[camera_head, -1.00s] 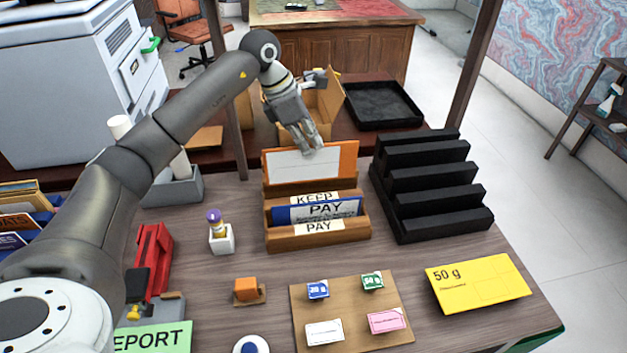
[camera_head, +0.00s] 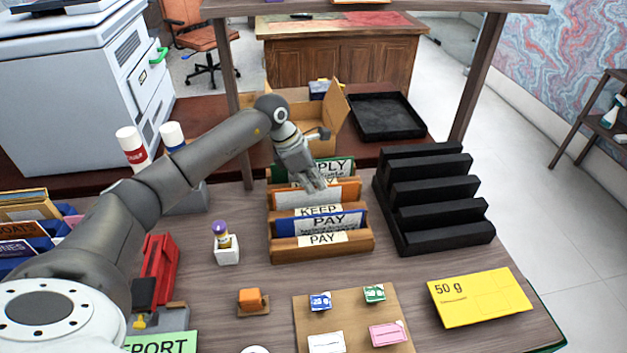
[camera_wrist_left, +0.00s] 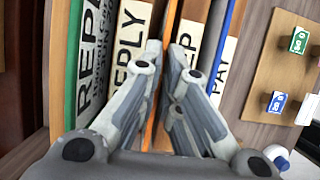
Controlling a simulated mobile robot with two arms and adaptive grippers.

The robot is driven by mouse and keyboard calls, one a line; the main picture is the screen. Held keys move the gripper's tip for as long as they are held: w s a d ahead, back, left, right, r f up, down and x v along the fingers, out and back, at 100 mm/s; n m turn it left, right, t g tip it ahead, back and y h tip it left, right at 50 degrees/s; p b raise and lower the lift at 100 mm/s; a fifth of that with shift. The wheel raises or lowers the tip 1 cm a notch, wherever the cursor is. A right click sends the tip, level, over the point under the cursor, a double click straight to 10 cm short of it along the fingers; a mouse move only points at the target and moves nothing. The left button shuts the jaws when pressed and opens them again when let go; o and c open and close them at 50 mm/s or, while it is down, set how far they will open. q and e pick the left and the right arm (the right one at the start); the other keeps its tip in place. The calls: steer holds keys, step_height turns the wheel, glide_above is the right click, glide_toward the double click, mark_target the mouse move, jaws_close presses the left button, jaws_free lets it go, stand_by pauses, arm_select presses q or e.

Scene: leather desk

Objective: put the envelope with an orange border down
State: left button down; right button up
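The envelope with an orange border (camera_head: 290,199) stands upright in a middle slot of the wooden rack (camera_head: 348,244), its lower part hidden by the slot wall. My left gripper (camera_head: 316,186) is at its top edge. In the left wrist view, the fingers of the gripper (camera_wrist_left: 164,58) lie on both sides of the envelope's thin orange edge (camera_wrist_left: 152,112), close together, and look shut on it. A blue-bordered envelope (camera_head: 340,222) stands in the slot in front, and a green one (camera_head: 345,166) stands behind. My right gripper is not in view.
A black stepped rack (camera_head: 430,190) stands close to the right of the wooden rack. A small white holder (camera_head: 227,251) stands to its left. A board with stamps (camera_head: 362,318) and a yellow 50 g envelope (camera_head: 480,297) lie in front. A cardboard box (camera_head: 335,112) is behind.

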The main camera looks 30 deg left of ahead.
arm_select(q)
steer(key=c, duration=1.7)
jaws_free()
steer(key=shift+o, duration=0.3)
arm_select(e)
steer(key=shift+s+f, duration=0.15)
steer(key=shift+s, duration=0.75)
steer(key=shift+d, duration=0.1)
